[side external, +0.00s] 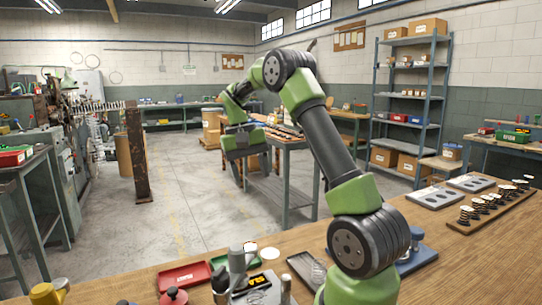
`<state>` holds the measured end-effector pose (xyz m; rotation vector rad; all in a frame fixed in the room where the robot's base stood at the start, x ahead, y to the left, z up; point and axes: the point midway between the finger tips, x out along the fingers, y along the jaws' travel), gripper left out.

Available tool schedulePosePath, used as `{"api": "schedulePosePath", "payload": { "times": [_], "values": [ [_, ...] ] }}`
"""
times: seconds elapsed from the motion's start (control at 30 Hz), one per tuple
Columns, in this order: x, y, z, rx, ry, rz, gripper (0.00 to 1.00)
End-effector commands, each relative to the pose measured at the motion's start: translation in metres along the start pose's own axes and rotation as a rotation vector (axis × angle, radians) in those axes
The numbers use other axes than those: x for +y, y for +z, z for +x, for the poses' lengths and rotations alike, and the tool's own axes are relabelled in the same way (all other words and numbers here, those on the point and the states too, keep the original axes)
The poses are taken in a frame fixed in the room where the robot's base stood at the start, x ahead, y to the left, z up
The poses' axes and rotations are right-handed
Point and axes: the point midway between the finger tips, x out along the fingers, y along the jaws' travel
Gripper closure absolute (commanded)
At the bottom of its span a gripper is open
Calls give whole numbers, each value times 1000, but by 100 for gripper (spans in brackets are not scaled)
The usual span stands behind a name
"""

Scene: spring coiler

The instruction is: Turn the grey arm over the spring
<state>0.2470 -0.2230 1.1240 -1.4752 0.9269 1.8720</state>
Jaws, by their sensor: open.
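My gripper (252,176) hangs in the air, fingers down and apart, with nothing seen between them. It is well above and behind the wooden bench in the picture. A blue-based fixture (416,256) sits on the bench at lower right, mostly hidden behind my arm. A pale coil that looks like a spring (318,273) lies in a dark tray (300,262) left of my arm's base. A grey upright piece (237,262) stands at the front of the bench. I cannot tell which part is the grey arm of the task; it may be hidden.
Red (184,276) and green (222,263) trays, a red-knobbed item (174,296) and a yellow item (48,293) crowd the front left. A wooden rack (470,222) of springs and grey hole plates (435,196) stand at right. Bench is clear between rack and blue fixture.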

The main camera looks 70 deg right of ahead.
Motion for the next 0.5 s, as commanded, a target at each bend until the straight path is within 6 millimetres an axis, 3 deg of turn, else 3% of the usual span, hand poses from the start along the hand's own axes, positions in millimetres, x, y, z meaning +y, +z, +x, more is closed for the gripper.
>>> {"api": "schedulePosePath", "payload": {
  "times": [0.3,0.5],
  "values": [
    [50,-31,-14,87,-150,280,41],
    [65,-38,-17,113,-190,357,41]
  ]
}}
